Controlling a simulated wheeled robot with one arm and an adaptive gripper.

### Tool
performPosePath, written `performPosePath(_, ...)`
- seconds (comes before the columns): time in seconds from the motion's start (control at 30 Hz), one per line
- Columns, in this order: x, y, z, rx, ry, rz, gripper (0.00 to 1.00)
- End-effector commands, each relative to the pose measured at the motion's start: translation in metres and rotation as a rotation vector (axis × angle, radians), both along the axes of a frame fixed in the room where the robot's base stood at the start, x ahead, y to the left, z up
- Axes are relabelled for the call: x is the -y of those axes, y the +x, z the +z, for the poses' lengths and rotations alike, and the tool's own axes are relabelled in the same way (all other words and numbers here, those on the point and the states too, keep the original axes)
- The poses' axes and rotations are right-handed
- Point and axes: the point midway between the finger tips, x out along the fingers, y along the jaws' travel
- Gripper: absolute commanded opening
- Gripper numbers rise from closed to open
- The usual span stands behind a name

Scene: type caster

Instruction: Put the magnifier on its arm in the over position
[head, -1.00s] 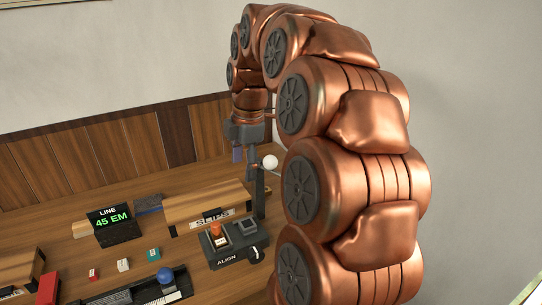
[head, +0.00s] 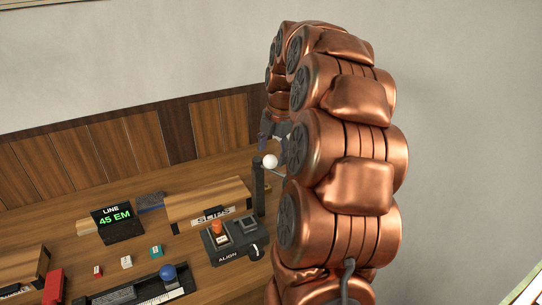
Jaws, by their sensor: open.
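A black upright post (head: 258,190) stands behind the ALIGN box. A white ball knob (head: 270,161) shows at its top, with a thin grey rod leading right behind my arm. This looks like the magnifier's arm; the lens itself is not visible and may be hidden behind my copper arm links. My gripper (head: 266,142) is behind and above the white knob, open, and partly covered by my arm. One fingertip shows left of the knob. I cannot tell whether the gripper touches the knob or rod.
The ALIGN box (head: 235,242) with an orange button stands in front of the post. A blue-knobbed tray (head: 150,288) lies in front. A wood-panelled wall closes the back.

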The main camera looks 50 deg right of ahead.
Motion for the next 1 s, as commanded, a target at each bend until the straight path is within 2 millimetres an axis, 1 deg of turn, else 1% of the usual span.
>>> performPosePath(0.2,0.000,0.004,-0.019,-0.002,0.000,0.001,0.67)
performPosePath(0.3,0.000,0.004,-0.025,-0.004,0.001,0.000,0.67)
performPosePath(0.67,0.000,0.005,-0.027,-0.001,0.000,0.000,0.66)
performPosePath(1.0,0.000,0.005,-0.027,-0.001,-0.001,0.000,0.31)
